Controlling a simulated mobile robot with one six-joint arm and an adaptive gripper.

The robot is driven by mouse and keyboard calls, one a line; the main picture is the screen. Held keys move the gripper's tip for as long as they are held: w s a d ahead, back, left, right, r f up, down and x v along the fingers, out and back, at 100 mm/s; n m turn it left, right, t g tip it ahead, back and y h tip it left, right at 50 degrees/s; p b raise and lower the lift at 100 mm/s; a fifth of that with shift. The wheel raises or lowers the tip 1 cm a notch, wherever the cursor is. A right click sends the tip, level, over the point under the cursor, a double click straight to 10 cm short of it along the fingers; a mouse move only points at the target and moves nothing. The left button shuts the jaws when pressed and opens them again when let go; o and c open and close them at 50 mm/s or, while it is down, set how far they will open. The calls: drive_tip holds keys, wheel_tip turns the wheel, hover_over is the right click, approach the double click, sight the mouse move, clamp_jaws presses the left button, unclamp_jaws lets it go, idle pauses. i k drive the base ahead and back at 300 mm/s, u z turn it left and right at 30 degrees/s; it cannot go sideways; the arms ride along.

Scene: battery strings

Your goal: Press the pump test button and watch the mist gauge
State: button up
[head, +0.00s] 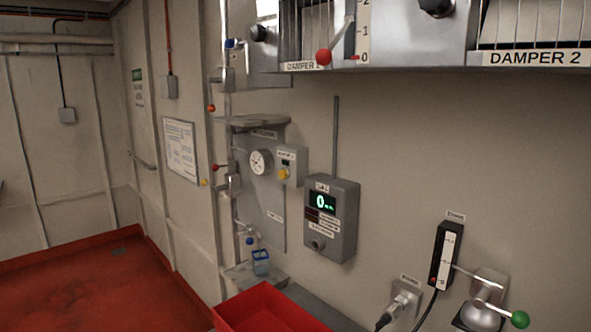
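A small grey box on the wall panel, near the middle of the head view, carries a round yellow button (284,173). The label above it is too small to read, so I cannot tell for sure that it is the pump test button. Just left of it, a round white dial gauge (260,161) is set in a grey panel (270,205). Its needle reading and name are too small to make out. My gripper is not in this view.
A grey meter box (334,245) with a green digital "0" hangs to the right. A red tray (266,309) and a small blue-topped container (261,263) are below. Damper housings overhang at top right. A green-knobbed lever (519,319) juts out at lower right. Red floor lies open at left.

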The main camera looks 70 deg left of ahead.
sight(283, 175)
drive_tip(key=k, duration=1.75)
drive_tip(key=u, duration=5)
drive_tip(key=i, duration=0.1)
drive_tip(key=z, duration=3.2)
drive_tip(key=i, duration=0.8)
drive_tip(key=u, duration=0.05)
